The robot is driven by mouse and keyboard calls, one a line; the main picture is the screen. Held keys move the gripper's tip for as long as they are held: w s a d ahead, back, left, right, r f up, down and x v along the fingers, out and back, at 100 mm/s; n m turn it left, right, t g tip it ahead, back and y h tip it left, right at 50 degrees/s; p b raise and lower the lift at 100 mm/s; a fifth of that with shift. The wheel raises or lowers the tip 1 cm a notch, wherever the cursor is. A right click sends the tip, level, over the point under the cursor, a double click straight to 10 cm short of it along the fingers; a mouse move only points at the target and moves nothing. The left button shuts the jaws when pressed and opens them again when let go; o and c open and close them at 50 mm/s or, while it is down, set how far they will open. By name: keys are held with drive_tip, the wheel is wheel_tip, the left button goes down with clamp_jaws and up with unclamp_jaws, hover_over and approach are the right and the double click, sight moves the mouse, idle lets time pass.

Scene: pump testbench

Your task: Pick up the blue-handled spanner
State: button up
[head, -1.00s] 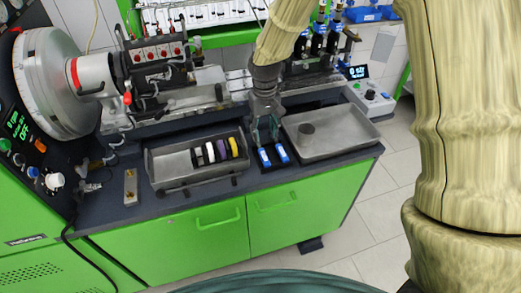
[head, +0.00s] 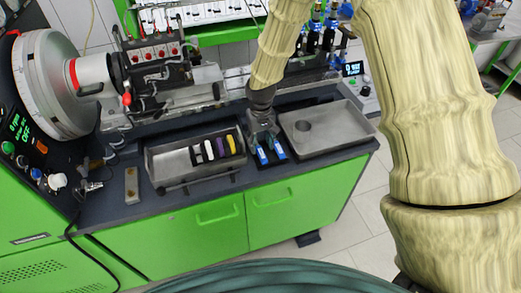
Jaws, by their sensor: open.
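Two small blue pieces with white marks, left (head: 262,157) and right (head: 279,152), show side by side on a dark holder (head: 273,162) on the bench, between two metal trays. They look like blue handles, but they are too small to make out a spanner's shape. My gripper (head: 270,149) points down just above and behind them. Its fingers are apart, one near each blue piece. I cannot tell whether they touch, and no thing is seen held.
The left metal tray (head: 170,173) holds several dark, white, purple and yellow pieces. A pump rig with valves (head: 160,75) stands behind. A small brass-studded block (head: 131,185) sits at the left.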

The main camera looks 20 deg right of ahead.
sight(260, 150)
drive_tip(key=shift+f+p, duration=0.5)
drive_tip(key=shift+f, duration=1.05)
clamp_jaws()
